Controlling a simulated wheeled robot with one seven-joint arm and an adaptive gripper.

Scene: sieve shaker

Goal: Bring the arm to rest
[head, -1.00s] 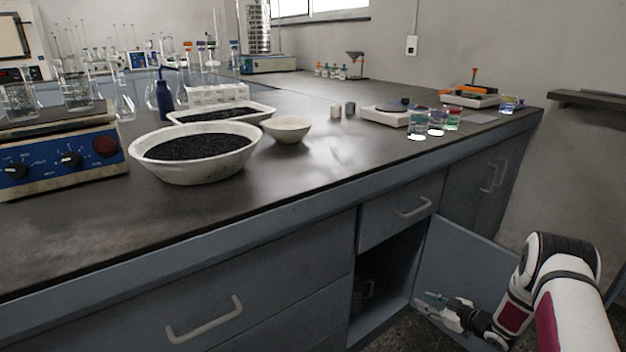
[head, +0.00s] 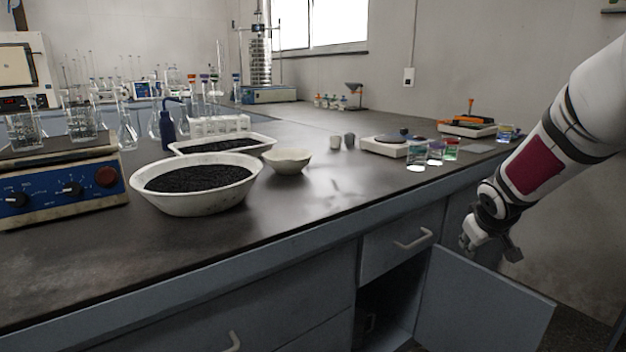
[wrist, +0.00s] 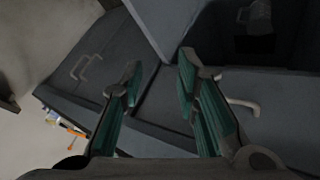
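My gripper (head: 488,242) hangs from my raised white arm at the right of the head view, in front of the cabinets near the bench top's front edge. In the wrist view its two fingers with teal pads (wrist: 160,72) stand apart with nothing between them. In the head view the fingers are small and partly hidden by the wrist. The open cabinet door (head: 480,300) is below my gripper.
The dark bench top (head: 325,205) carries a large white bowl of black grains (head: 195,205), a small bowl (head: 287,163) and a balance (head: 385,147). Glass beakers (head: 417,155) stand near the front edge. A drawer handle (head: 413,240) sticks out above the open compartment.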

